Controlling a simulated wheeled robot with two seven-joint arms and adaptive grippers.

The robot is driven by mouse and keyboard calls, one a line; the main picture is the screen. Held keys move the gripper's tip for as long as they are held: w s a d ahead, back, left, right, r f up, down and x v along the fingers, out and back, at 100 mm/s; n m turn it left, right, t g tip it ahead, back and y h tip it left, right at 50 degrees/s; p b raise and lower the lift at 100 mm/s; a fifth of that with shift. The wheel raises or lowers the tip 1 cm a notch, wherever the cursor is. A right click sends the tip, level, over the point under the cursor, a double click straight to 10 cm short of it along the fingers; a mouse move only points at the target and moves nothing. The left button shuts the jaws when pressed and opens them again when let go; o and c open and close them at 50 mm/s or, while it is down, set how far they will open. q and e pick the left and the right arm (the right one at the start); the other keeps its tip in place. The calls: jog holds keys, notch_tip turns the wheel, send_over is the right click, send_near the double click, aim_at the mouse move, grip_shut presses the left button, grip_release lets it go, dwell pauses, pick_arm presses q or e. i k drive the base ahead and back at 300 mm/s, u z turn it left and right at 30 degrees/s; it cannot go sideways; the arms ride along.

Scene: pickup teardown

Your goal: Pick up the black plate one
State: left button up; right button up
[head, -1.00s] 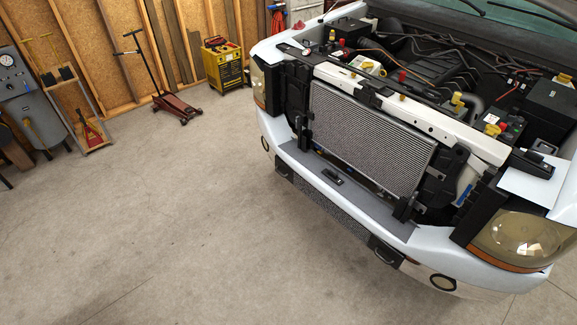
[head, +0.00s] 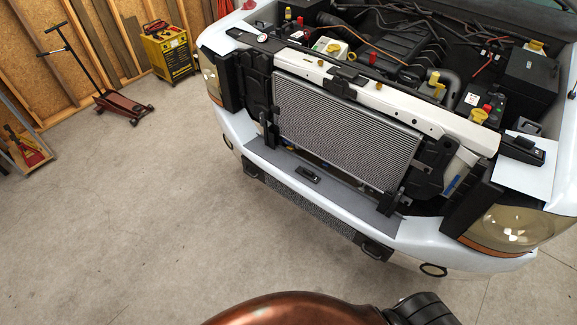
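I cannot tell for certain which part is the black plate one. Another flat black piece (head: 248,38) sits at the crossbar's left end. A small black part (head: 309,174) lies on the grey bumper top below the radiator (head: 345,130). A copper-coloured link of mine with a black joint shows at the bottom edge, apart from the truck in the picture. Neither of my grippers is in view.
The white pickup's open front (head: 420,235) fills the right half, with headlights and bumper jutting toward me. A yellow machine (head: 167,52) and a red floor jack (head: 120,103) stand by the wooden wall. The concrete floor (head: 140,210) at the left and middle is clear.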

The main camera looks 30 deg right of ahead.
aim_at(305, 172)
jog(key=z, duration=0.1)
jog(key=i, duration=0.85)
jog(key=z, duration=0.3)
